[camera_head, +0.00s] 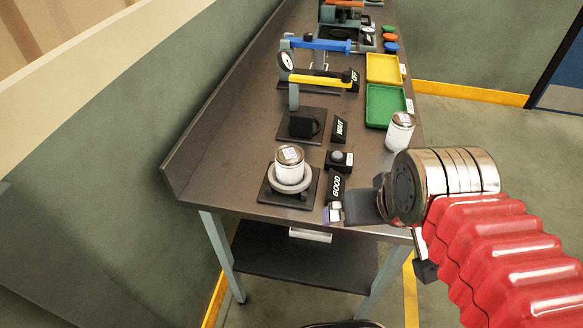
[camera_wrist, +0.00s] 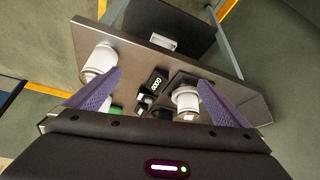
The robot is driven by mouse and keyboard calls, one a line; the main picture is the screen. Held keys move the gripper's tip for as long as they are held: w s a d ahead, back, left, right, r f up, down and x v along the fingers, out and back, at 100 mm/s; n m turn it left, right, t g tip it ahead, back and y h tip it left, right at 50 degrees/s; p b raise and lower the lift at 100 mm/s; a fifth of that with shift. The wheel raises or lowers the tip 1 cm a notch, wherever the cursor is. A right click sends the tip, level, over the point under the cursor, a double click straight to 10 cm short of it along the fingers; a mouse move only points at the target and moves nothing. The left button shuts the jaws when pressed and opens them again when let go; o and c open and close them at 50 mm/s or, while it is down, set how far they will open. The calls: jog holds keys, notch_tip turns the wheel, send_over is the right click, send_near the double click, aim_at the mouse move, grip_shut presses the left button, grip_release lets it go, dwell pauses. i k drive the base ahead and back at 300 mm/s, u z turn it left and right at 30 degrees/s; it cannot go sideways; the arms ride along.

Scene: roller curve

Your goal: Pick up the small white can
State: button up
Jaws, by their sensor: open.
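Two white cans with brownish tops show. One can (camera_head: 289,160) stands upright in a pale ring on a dark square stand (camera_head: 266,192) near the bench's near end. The other can (camera_head: 400,130) stands at the bench's right edge. I cannot tell which one the task means. My gripper (camera_head: 334,212) is by the bench's near right corner, mostly hidden behind my wrist. In the wrist view my gripper (camera_wrist: 158,76) is open, purple fingers apart. There the ring-stand can (camera_wrist: 186,101) is beside the right finger and the edge can (camera_wrist: 99,62) is beside the left finger, both apparently ungripped.
On the bench (camera_head: 220,170) are a GOOD sign (camera_head: 336,186), a button box (camera_head: 339,159), a WAIT sign (camera_head: 340,129) and a black block stand (camera_head: 302,124). Green (camera_head: 387,106) and yellow (camera_head: 384,68) trays and lever presses lie farther back. The left strip is clear.

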aim_at(289, 158)
jog(key=u, duration=0.8)
jog(key=k, duration=0.7)
jog(key=u, duration=0.45)
jog(key=i, duration=1)
